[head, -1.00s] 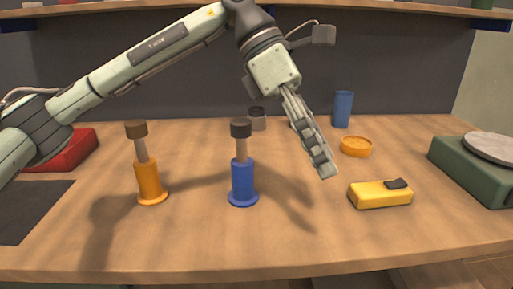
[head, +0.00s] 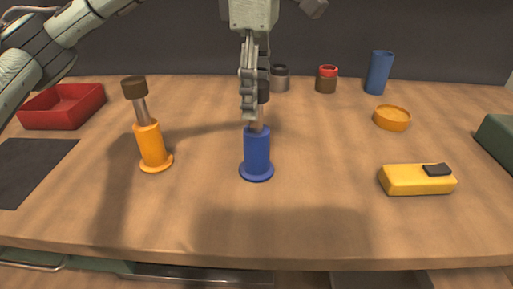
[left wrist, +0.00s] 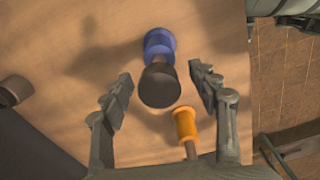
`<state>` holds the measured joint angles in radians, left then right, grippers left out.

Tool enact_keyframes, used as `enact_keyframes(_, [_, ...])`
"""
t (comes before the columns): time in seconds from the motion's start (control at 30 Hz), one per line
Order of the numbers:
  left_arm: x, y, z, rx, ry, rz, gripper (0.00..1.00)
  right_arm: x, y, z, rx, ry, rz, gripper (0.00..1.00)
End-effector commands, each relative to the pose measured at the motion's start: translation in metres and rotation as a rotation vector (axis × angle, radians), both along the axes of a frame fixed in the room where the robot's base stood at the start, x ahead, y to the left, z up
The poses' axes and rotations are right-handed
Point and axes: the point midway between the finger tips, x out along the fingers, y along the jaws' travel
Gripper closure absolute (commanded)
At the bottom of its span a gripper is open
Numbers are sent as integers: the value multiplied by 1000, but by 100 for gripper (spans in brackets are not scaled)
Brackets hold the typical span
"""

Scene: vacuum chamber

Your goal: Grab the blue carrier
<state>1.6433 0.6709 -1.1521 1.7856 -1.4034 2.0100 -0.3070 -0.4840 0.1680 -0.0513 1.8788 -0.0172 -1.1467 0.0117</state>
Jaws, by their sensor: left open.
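The blue carrier (head: 257,153) stands upright near the middle of the table. It has a round foot, a pale rod and a dark knob on top. My left gripper (head: 249,108) comes down from above at the height of the knob and hides part of it in the head view. In the left wrist view my left gripper (left wrist: 161,75) is open, with one finger on each side of the dark knob (left wrist: 159,86) and gaps showing. The carrier's blue body (left wrist: 160,43) lies beyond the knob. My right gripper is not in view.
An orange carrier (head: 151,147) stands to the left, close by. A yellow box (head: 415,180) and orange dish (head: 391,118) lie right. Behind are a grey jar (head: 280,78), a red-topped jar (head: 326,79) and a blue cup (head: 379,73). A red tray (head: 62,121) is far left.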

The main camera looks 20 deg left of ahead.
Motion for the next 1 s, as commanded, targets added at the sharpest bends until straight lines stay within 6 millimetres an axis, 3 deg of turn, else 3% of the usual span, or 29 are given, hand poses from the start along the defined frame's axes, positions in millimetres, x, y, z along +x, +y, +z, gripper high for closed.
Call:
enact_keyframes(0.23, [0,0,-2,-1,-1,1,40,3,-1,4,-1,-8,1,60])
enact_keyframes(0.7, [0,0,-1,-1,-1,0,98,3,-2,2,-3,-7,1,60])
enact_keyframes(1.0, [0,0,0,-3,-3,0,100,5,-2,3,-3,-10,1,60])
